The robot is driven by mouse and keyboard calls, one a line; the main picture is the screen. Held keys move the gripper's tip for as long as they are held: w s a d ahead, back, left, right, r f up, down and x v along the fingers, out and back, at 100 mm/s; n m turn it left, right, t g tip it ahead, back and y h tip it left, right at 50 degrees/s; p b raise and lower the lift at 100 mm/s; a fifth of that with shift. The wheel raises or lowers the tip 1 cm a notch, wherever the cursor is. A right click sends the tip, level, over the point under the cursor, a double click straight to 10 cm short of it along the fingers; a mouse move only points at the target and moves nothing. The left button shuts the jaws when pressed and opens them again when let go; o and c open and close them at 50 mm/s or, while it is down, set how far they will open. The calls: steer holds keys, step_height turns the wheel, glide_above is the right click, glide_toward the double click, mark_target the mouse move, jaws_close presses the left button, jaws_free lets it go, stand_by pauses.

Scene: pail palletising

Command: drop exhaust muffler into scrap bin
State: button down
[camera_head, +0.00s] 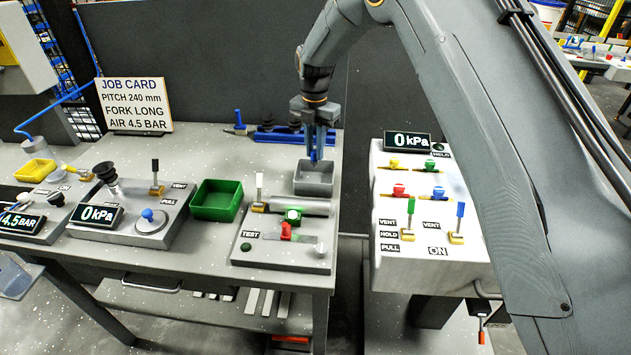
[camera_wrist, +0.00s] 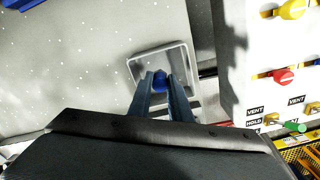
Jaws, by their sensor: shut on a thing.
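My gripper (camera_head: 316,150) points down above the back right part of the grey bench. It is shut on a small blue piece, the exhaust muffler (camera_wrist: 160,81), which shows between the fingertips in the wrist view. Directly below is an open grey bin (camera_head: 314,188), taken as the scrap bin; it also shows in the wrist view (camera_wrist: 138,64). The muffler appears over the bin's opening, and its exact height above the bin cannot be told. The fingers hide part of the bin.
A green bin (camera_head: 216,200) and a yellow bin (camera_head: 35,170) stand further left. A test fixture (camera_head: 282,245) with a grey cylinder lies in front of the grey bin. A white valve panel (camera_head: 430,262) stands right, across a gap. A job card (camera_head: 134,104) stands behind.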

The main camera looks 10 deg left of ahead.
steer(key=shift+f, duration=1.25)
steer(key=c, duration=1.6)
jaws_free()
steer(key=shift+o, duration=0.2)
steer(key=shift+r+b, duration=1.65)
steer(key=shift+r, duration=2.25)
